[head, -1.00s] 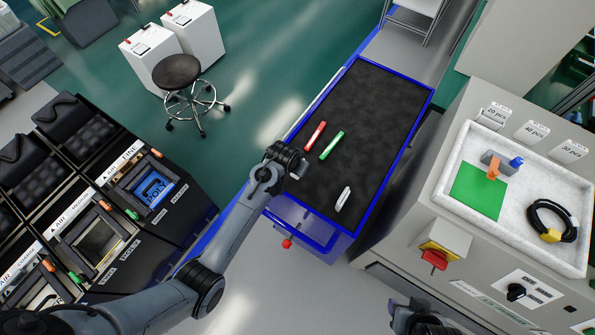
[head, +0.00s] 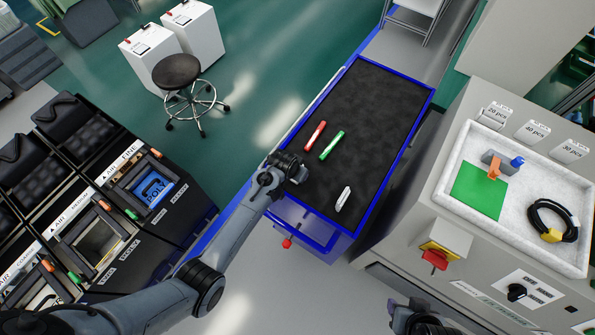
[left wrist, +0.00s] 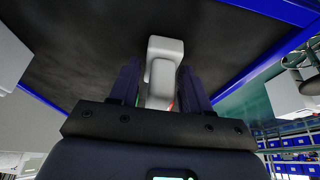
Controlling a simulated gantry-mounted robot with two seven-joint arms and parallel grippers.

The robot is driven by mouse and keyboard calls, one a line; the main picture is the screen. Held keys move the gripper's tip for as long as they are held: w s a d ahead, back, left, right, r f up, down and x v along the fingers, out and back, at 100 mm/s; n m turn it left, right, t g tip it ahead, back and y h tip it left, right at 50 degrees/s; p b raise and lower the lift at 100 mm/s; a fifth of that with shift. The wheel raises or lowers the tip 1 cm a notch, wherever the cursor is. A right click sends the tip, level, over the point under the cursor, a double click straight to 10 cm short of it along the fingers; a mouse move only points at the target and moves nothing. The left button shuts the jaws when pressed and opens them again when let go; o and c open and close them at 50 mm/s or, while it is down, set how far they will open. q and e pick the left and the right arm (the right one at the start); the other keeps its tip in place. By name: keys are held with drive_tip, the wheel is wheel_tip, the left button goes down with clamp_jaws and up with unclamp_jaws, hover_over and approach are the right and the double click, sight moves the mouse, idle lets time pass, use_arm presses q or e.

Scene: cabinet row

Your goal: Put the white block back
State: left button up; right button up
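The white block (head: 343,198) lies on the dark mat of the blue-edged cart (head: 372,105), near its front end. In the left wrist view the white block (left wrist: 161,70) appears between the two finger tips, which stand apart on either side of it. My left gripper (head: 303,174) is open and empty; in the head view it is left of the block, with a gap between them.
A red block (head: 315,135) and a green block (head: 332,145) lie farther back on the mat. A white tray (head: 455,150) with a green square and a black cable tops the cabinet at right. A stool (head: 176,72) stands behind. The back half of the mat is clear.

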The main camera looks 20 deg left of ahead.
use_arm(q)
drive_tip(key=shift+o, duration=0.9)
drive_tip(key=shift+r, duration=0.15)
drive_tip(key=shift+r, duration=0.25)
drive_tip(key=p+v, duration=0.2)
drive_tip(key=v, duration=0.9)
drive_tip(key=s+a+r, duration=0.2)
drive_tip(key=s, duration=1.1)
drive_tip(key=s+a+r, duration=0.2)
drive_tip(key=s+r, duration=0.1)
drive_tip(key=s, duration=1)
drive_tip(key=shift+g+y, duration=0.4)
wheel_tip(320, 180, up, 17)
drive_tip(key=p, duration=1.6)
drive_tip(key=shift+p, duration=0.3)
